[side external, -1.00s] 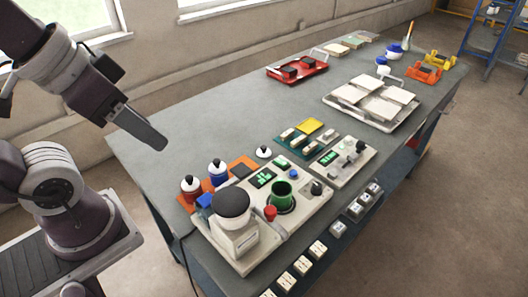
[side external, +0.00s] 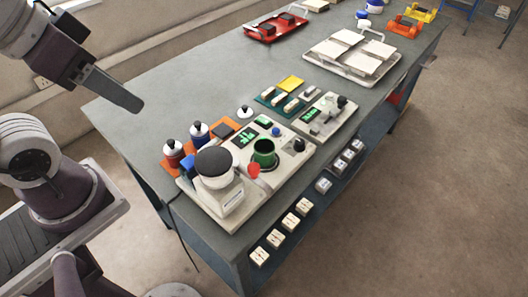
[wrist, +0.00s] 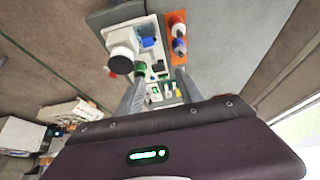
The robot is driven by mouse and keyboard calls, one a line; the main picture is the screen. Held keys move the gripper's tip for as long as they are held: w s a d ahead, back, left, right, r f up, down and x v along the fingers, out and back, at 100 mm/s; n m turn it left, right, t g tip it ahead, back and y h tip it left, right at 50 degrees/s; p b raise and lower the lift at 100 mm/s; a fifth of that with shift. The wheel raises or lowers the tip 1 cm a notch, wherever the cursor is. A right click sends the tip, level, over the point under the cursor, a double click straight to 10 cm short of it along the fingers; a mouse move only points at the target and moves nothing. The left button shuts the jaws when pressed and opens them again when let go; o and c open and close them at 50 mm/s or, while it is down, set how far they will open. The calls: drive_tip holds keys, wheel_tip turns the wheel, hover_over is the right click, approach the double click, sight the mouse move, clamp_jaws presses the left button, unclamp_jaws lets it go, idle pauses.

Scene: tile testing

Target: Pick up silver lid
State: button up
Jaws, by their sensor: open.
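A small silver lid (side external: 245,113) with a dark knob lies on the grey table, behind the white instrument panel and right of the capped bottles. I cannot make it out in the wrist view. My gripper (side external: 137,107) is in the air over the left part of the table, left of the lid and apart from it. In the wrist view my gripper (wrist: 160,90) has its two fingers spread, with nothing held between them.
A device with a round dark top (side external: 214,161) and a green cup (side external: 264,153) stand nearby. The table's left-back area is clear.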

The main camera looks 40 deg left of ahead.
drive_tip(key=o, duration=0.5)
drive_tip(key=n+g, duration=0.5)
drive_tip(key=n, duration=0.4)
hover_over(245, 106)
wheel_tip(245, 106, down, 17)
drive_tip(key=shift+s+f, duration=0.1)
drive_tip(key=shift+f, duration=0.05)
drive_tip(key=shift+g, duration=0.3)
wheel_tip(245, 106, down, 9)
drive_tip(key=shift+f, duration=0.15)
